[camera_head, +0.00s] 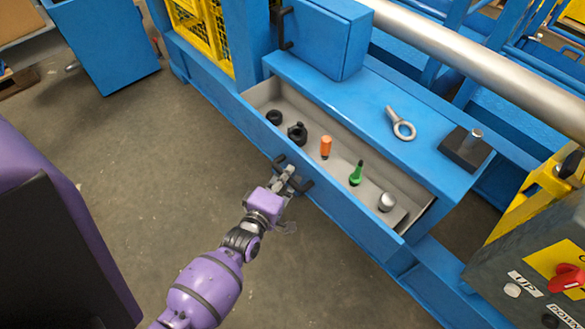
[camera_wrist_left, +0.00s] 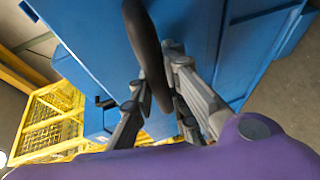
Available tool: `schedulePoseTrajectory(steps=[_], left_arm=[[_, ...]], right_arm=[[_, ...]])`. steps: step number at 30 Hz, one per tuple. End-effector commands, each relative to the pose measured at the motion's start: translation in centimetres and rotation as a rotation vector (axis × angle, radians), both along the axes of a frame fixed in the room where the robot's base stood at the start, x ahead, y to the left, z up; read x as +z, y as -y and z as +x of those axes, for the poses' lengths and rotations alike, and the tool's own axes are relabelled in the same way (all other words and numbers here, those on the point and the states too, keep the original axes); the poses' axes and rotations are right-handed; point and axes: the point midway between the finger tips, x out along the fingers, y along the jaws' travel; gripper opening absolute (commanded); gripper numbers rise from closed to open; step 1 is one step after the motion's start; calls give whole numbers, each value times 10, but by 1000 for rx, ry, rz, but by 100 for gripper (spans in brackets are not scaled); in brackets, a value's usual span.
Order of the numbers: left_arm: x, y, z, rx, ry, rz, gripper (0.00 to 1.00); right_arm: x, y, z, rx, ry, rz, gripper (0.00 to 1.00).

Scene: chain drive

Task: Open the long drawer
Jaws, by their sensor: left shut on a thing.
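The long drawer (camera_head: 330,194) is a blue drawer under a blue bench top, and it stands pulled out, showing its grey inside. Its dark handle (camera_head: 301,184) is on the front face. My left gripper (camera_head: 286,174) is at the handle, shut on it. In the left wrist view the dark handle bar (camera_wrist_left: 148,52) passes between the fingers of my left gripper (camera_wrist_left: 160,88). Inside the drawer lie black round parts (camera_head: 297,132), an orange-handled item (camera_head: 325,147), a green item (camera_head: 357,173) and a silver knob-like part (camera_head: 386,202). My right gripper is not in view.
A blue box (camera_head: 324,38) with a handle stands behind. A control panel (camera_head: 540,270) is at lower right. Floor (camera_head: 190,150) before the drawer is clear.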

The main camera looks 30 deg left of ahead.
Motion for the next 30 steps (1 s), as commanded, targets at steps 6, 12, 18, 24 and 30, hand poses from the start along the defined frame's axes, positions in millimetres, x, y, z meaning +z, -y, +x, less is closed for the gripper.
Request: schedulePoseTrajectory(steps=[6,12,18,24,30], left_arm=[[1,0,1,-1,3,4,0],[1,0,1,-1,3,3,34],[0,0,1,0,1,1,34],[1,0,-9,0,0,0,34],[8,2,-47,0,-2,2,34]], right_arm=[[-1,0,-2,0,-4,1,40],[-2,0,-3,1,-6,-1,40],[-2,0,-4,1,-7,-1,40],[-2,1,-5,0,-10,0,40],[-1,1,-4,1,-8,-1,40]])
